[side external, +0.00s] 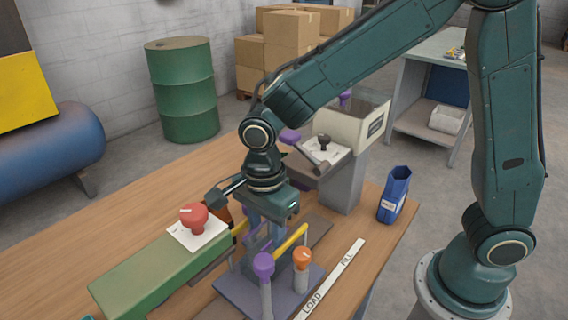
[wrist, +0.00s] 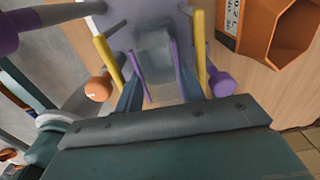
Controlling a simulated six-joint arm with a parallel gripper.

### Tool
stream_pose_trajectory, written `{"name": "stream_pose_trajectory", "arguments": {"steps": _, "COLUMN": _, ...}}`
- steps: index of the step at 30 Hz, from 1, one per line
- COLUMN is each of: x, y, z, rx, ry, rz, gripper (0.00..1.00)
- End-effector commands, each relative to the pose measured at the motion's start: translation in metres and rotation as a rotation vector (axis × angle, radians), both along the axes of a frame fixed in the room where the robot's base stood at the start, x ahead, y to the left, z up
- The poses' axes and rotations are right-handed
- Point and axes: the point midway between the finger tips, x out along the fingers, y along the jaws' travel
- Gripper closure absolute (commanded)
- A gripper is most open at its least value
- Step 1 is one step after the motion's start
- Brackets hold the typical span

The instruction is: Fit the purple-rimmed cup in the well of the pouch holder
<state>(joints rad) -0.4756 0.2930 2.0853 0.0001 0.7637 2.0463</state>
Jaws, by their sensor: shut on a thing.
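My gripper (side external: 262,236) points down over the pouch holder, and its two dark blue fingers show in the wrist view (wrist: 158,82). They are shut on the purple-rimmed cup (wrist: 154,50), a grey, see-through shape with purple strips along the fingers' inner sides. In the side view the cup is mostly hidden by the fingers and the holder. The pouch holder (side external: 232,291) has a grey-purple base, yellow bars and posts topped with purple and orange knobs. The cup is between the yellow bars. I cannot tell whether it is seated in the well.
A green housing (side external: 150,270) with a red button (side external: 194,216) is at the left. A hopper machine (side external: 350,125) with a lever stands behind. A blue box (side external: 394,196) is at the right. An orange hexagonal container (wrist: 293,38) is nearby. A LOAD/FILL strip (side external: 335,275) lies in front.

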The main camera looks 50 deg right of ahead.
Motion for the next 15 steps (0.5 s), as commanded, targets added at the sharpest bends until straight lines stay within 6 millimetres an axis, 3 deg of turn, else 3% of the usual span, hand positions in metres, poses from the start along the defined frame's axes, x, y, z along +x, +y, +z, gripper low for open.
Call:
{"name": "stream_pose_trajectory", "arguments": {"steps": 7, "x": 0.0, "y": 0.0, "z": -0.0002, "rx": 0.0, "ry": 0.0, "rz": 0.0, "gripper": 0.95}}
{"name": "stream_pose_trajectory", "arguments": {"steps": 8, "x": 0.0001, "y": 0.0, "z": -0.0002, "rx": 0.0, "ry": 0.0, "rz": 0.0, "gripper": 0.57}}
{"name": "stream_pose_trajectory", "arguments": {"steps": 9, "x": 0.0001, "y": 0.0, "z": -0.0002, "rx": 0.0, "ry": 0.0, "rz": 0.0, "gripper": 0.49}}
{"name": "stream_pose_trajectory", "arguments": {"steps": 11, "x": 0.0001, "y": 0.0, "z": -0.0002, "rx": 0.0, "ry": 0.0, "rz": 0.0, "gripper": 0.37}}
{"name": "stream_pose_trajectory", "arguments": {"steps": 15, "x": 0.0001, "y": 0.0, "z": -0.0002, "rx": 0.0, "ry": 0.0, "rz": 0.0, "gripper": 0.36}}
